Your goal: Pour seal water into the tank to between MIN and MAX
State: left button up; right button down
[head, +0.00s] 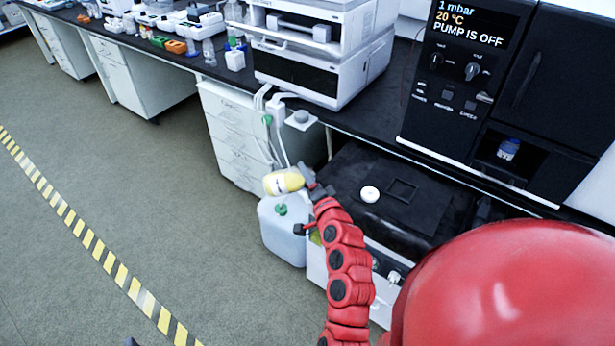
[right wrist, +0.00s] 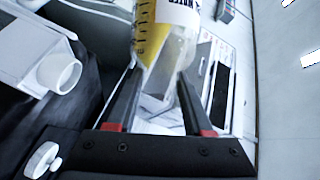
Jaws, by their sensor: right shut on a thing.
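My right gripper (head: 312,190) is shut on a clear bottle with a yellow-and-white label (head: 284,183). The bottle lies strongly tilted in the head view, above and beside a pale jerrycan. In the right wrist view the bottle (right wrist: 165,45) sits between the two dark fingers (right wrist: 158,82); its far end is cut off. No stream of water shows. A white box with an open round neck (right wrist: 58,72), perhaps the tank, is left of the bottle and apart from it. I cannot make out MIN or MAX marks or a water level.
The pale jerrycan with a green cap (head: 281,210) stands on the floor. A round white cap (head: 369,194) lies on a black surface under the bench. A black instrument (head: 465,75) reads "PUMP IS OFF". White instruments (head: 310,60) stand on the bench. The floor at left is clear.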

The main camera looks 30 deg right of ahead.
jog(key=shift+d+f+m+b, duration=0.15)
jog(key=shift+f+m+b, duration=0.3)
jog(key=shift+b, duration=0.85)
jog(key=shift+f+m+t+b, duration=0.2)
jog(key=shift+m+t+b, duration=0.15)
jog(key=shift+b, duration=0.2)
jog(key=shift+s, duration=0.1)
jog(key=shift+s+d+f+m+b, duration=0.15)
jog(key=shift+f+m+b, duration=0.35)
jog(key=shift+b, duration=0.7)
jog(key=shift+t+b, duration=0.25)
jog(key=shift+b, duration=0.1)
jog(key=shift+f, duration=0.1)
dwell(0.6)
